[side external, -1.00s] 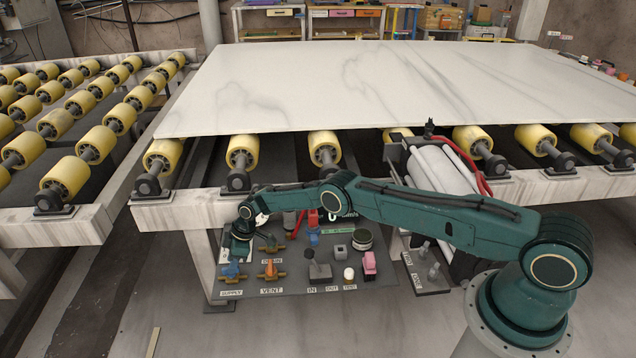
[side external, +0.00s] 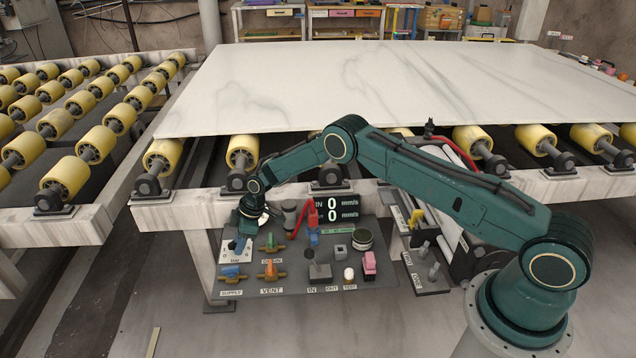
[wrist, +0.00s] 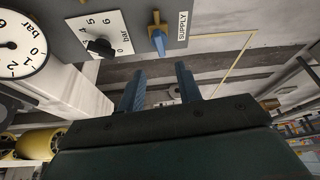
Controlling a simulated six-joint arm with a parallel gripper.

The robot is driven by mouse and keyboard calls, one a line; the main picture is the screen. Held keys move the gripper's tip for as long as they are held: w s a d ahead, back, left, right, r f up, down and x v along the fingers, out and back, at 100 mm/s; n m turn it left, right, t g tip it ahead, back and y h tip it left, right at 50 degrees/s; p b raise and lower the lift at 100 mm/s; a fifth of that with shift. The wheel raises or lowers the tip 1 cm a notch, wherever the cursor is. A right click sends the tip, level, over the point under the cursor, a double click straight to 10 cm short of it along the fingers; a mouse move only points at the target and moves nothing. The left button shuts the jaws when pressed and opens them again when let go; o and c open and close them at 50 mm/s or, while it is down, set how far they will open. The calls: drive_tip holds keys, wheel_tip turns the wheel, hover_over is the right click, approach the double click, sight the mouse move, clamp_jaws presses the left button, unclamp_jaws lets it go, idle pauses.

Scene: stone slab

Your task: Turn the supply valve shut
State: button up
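The supply valve (side external: 231,272) has a blue handle on a brass body and sits at the lower left of the panel, above its SUPPLY label (side external: 231,293). In the wrist view the blue handle (wrist: 157,40) shows ahead of my fingers, beside the label. My gripper (side external: 238,244) hangs above the valve, apart from it, in front of the panel's left part. In the wrist view its two blue fingers (wrist: 161,84) stand apart with nothing between them. The handle's exact angle is hard to judge.
An orange-handled vent valve (side external: 270,270) is just right of the supply valve, with a drain valve (side external: 271,242) above it. A black bar knob (wrist: 100,47) and a gauge (wrist: 18,42) are close by in the wrist view. Rollers and the stone slab (side external: 380,85) lie above.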

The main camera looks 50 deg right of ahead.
drive_tip(key=shift+v, duration=1.85)
drive_tip(key=shift+a+f, duration=0.1)
drive_tip(key=c, duration=0.7)
drive_tip(key=shift+s+a+f, duration=0.15)
drive_tip(key=shift+a+f, duration=0.05)
drive_tip(key=shift+a, duration=0.05)
clamp_jaws()
drive_tip(key=s+a+f+m+t+h, duration=0.1)
drive_tip(key=s+a+f+t+h, duration=0.2)
drive_tip(key=s+a, duration=0.3)
drive_tip(key=shift+s+a+f+t, duration=0.3)
drive_tip(key=shift+s+t, duration=0.5)
drive_tip(key=shift+s, duration=0.9)
